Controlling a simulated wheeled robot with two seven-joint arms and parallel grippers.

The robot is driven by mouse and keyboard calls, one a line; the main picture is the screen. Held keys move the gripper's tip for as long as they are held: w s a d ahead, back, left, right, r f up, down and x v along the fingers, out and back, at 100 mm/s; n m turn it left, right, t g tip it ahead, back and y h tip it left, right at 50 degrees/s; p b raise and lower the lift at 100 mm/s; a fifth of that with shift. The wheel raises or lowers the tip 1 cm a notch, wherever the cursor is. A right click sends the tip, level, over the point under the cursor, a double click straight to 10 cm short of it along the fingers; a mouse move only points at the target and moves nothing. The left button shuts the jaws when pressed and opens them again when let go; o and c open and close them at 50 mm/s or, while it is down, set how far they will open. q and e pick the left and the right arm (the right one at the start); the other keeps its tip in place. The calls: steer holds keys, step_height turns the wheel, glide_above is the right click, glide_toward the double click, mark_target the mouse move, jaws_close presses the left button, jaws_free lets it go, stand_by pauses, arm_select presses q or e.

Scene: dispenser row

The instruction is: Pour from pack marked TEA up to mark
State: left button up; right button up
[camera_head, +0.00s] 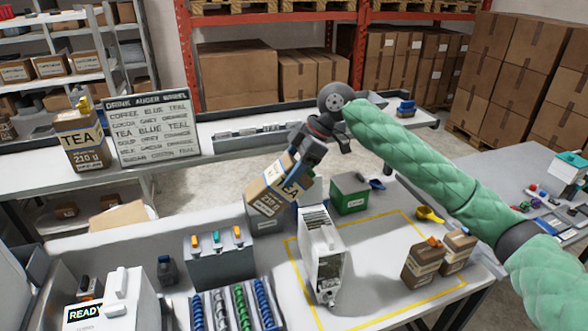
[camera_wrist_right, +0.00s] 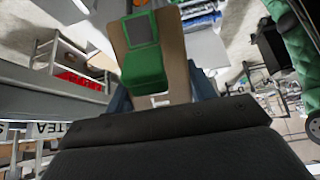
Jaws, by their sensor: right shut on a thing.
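My right gripper (camera_head: 307,147) is shut on a brown-and-cream pack marked TEA (camera_head: 275,187). It holds the pack tilted in the air, just above and left of a tall white canister (camera_head: 320,262) on the table. The canister's level mark and contents cannot be made out. No falling stream shows. In the right wrist view the brown pack (camera_wrist_right: 177,72) sits between the fingers, with a green part in front of it. Another pack, marked TEA 210 g (camera_head: 83,142), stands upright at the left by the sign. My left gripper is not in view.
A sign (camera_head: 152,128) has a line "TEA BLUE TEAL". A green box (camera_head: 349,194) stands behind the canister. Two brown packs (camera_head: 422,264) stand to its right, near a yellow scoop (camera_head: 430,214). A coil rack and a grey box (camera_head: 220,258) stand left. The table between is clear.

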steer(key=shift+s+d+r+h, duration=0.1)
steer(key=shift+d+r+h, duration=0.15)
steer(key=shift+h, duration=0.3)
steer(key=shift+d+r+h, duration=0.15)
steer(key=shift+r+h, duration=0.05)
steer(key=shift+h, duration=0.35)
steer(key=shift+t+h, duration=0.3)
steer(key=shift+a+r+h, duration=0.1)
steer(key=shift+a+h, duration=0.25)
steer(key=shift+h, duration=0.45)
steer(key=shift+d+t, duration=0.2)
steer(key=shift+t, duration=0.1)
steer(key=shift+h, duration=0.3)
